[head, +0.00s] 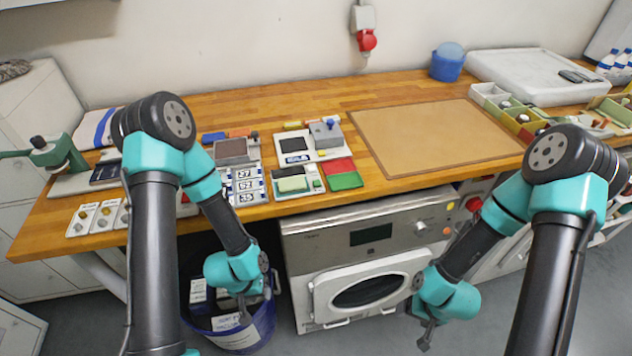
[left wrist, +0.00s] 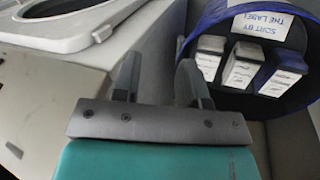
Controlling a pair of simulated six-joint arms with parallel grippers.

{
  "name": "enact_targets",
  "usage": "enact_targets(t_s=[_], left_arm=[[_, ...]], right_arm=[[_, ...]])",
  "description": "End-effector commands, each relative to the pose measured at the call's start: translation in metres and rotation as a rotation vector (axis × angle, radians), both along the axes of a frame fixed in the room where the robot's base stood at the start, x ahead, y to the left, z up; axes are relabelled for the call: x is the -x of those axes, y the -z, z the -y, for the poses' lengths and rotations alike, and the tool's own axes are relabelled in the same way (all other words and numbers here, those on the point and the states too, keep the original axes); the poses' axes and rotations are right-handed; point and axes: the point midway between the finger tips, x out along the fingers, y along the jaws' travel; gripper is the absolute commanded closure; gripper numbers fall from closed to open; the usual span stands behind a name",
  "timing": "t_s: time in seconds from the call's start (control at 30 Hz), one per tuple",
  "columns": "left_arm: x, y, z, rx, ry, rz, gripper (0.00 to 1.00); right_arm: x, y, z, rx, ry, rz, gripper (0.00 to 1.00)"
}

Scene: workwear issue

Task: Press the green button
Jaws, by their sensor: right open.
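In the head view, a green flat patch (head: 345,181) lies beside a red one (head: 338,166) on the bench, left of the brown mat. A small device with a pale green panel (head: 292,184) sits next to them, with a tiny green spot (head: 317,184) at its right edge. I cannot tell which of these is the green button. My left gripper (left wrist: 158,68) is open and empty, beside the blue bin in the left wrist view. My right gripper (head: 426,336) is open, low in front of the bench, below and right of the green patch.
A blue bin (head: 243,340) with labelled boxes stands under the bench. A grey front-door machine (head: 368,240) beside it has red and yellow knobs at its right. A brown mat (head: 432,135) leaves clear bench space. A green press (head: 58,153) stands at the left.

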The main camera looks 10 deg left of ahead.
Motion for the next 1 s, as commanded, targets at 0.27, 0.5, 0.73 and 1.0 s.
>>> enact_targets(t_s=[0.27,0.5,0.73,1.0], left_arm=[[0.0,0.0,0.0,0.0,0.0,0.0,0.88],[0.0,0.0,0.0,0.0,0.0,0.0,1.0],[0.0,0.0,0.0,0.0,0.0,0.0,1.0],[0.0,0.0,0.0,0.0,0.0,0.0,1.0]], right_arm=[[0.0,0.0,0.0,0.0,0.0,0.0,0.22],[0.0,0.0,0.0,0.0,0.0,0.0,0.22],[0.0,0.0,0.0,0.0,0.0,0.0,0.22],[0.0,0.0,0.0,0.0,0.0,0.0,0.22]])
